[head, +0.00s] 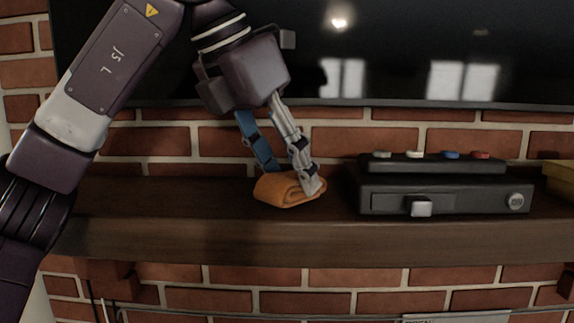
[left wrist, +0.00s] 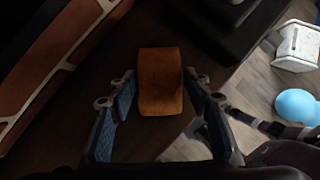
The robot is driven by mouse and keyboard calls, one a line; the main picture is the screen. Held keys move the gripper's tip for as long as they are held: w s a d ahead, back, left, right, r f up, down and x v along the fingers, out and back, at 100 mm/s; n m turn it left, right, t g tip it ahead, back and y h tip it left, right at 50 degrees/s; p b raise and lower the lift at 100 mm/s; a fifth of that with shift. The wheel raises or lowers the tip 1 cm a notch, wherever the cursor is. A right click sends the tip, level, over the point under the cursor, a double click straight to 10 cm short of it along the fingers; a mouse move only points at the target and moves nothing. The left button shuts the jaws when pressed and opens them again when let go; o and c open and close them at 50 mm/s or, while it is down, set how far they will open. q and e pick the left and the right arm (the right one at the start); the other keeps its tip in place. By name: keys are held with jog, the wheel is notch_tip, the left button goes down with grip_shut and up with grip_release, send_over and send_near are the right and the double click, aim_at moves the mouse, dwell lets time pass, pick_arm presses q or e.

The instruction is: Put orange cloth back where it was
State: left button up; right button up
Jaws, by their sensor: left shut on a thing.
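The orange cloth (head: 280,191) is a rolled or folded bundle at the dark wooden mantel shelf (head: 200,205), left of the black box. It rests on the shelf or is very close above it; I cannot tell which. My left gripper (head: 291,180) reaches down from above and is shut on the cloth, with a finger on either side. In the left wrist view the cloth (left wrist: 160,82) sits between the blue-padded fingers. My right gripper is in neither view.
A black control box (head: 440,195) with coloured buttons and a front switch stands right of the cloth. A yellow box (head: 559,180) is at the right edge. A dark screen (head: 400,60) hangs behind on the brick wall. The shelf left of the cloth is clear.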

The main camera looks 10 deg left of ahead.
pick_arm(q)
jog(key=shift+s, duration=0.1)
jog(key=shift+d+f, duration=0.1)
jog(key=shift+f, duration=0.1)
jog(key=o, duration=1.2)
jog(key=shift+r, duration=0.45)
jog(key=v, duration=1.1)
jog(key=shift+s+r, duration=0.2)
jog(key=shift+r, duration=0.05)
jog(key=shift+f, duration=0.1)
